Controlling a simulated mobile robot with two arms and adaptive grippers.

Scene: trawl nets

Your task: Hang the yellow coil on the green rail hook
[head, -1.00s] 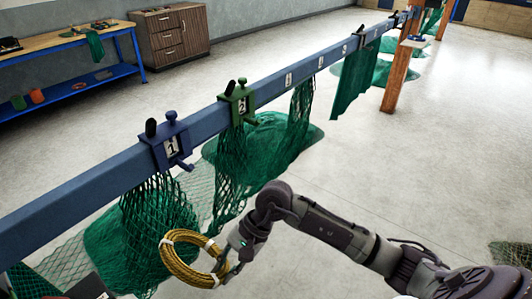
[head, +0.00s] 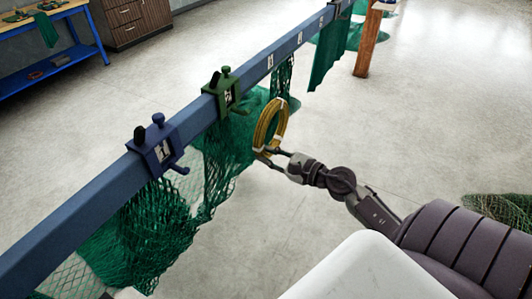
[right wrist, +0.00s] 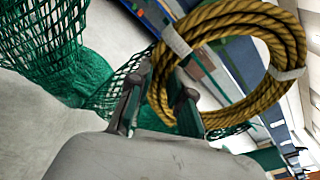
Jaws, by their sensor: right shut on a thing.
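The yellow coil (head: 271,123) is a ring of yellow rope bound with white bands. My right gripper (head: 268,157) is shut on the coil's lower edge and holds it upright in the air, just right of the rail. In the right wrist view the coil (right wrist: 291,47) rises from between the fingers (right wrist: 160,103). The green rail hook (head: 223,92), a clamp with a number plate, sits on the blue rail (head: 104,197), left of and a little above the coil. The coil and the green hook look apart.
A blue clamp (head: 158,147) numbered 1 sits nearer on the rail. Green nets (head: 150,230) hang below the rail. A wooden post (head: 369,42) stands at the back, and a blue workbench (head: 48,50) at far left. The floor right of the rail is mostly clear.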

